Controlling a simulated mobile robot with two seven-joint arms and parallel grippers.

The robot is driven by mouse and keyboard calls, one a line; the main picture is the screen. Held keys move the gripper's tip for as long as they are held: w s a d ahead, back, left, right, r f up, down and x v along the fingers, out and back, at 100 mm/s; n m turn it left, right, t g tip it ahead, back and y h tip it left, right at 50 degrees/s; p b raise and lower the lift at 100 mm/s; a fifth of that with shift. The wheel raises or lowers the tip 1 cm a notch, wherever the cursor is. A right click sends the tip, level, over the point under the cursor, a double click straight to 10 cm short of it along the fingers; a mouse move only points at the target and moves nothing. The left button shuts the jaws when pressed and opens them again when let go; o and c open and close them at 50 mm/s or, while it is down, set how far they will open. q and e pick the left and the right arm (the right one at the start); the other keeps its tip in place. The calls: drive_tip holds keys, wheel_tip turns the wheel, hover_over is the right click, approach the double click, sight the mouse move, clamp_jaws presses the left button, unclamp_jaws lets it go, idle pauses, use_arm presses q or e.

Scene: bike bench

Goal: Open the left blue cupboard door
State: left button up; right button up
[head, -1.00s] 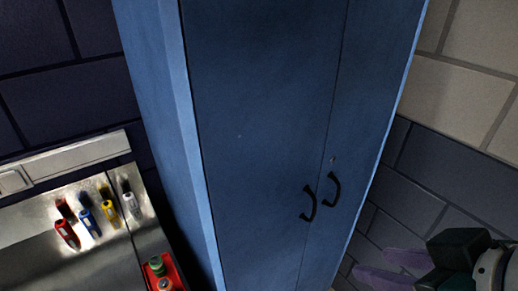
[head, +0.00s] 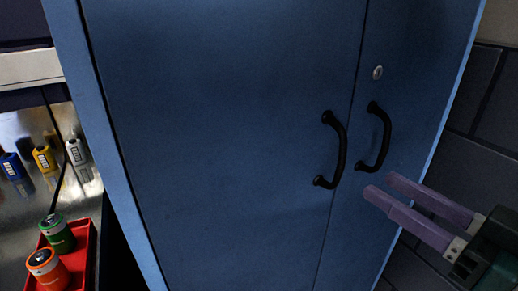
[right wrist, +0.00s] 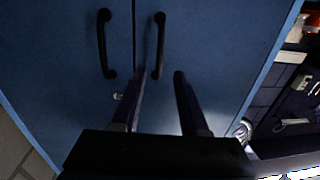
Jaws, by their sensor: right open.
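The blue cupboard's left door (head: 230,150) is shut, with a black curved handle (head: 334,150) near its right edge. The right door (head: 420,100) is shut too, with its own black handle (head: 376,138) and a round lock (head: 377,72). My right gripper (head: 379,186) has purple fingers, open and empty, in front of the right door just below its handle. In the right wrist view, which looks upside down, the left door's handle (right wrist: 158,45) lies just beyond the open fingers (right wrist: 162,85); no contact shows. My left gripper is not in view.
A dark block wall (head: 490,110) borders the cupboard's right side.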

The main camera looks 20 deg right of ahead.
sight(341, 162)
drive_tip(key=w, duration=0.3)
drive_tip(key=w+a, duration=0.1)
drive_tip(key=w, duration=0.4)
drive_tip(key=shift+w+a, duration=0.3)
drive_tip(key=shift+w, duration=0.05)
drive_tip(key=shift+c, duration=0.4)
clamp_jaws()
idle(0.5)
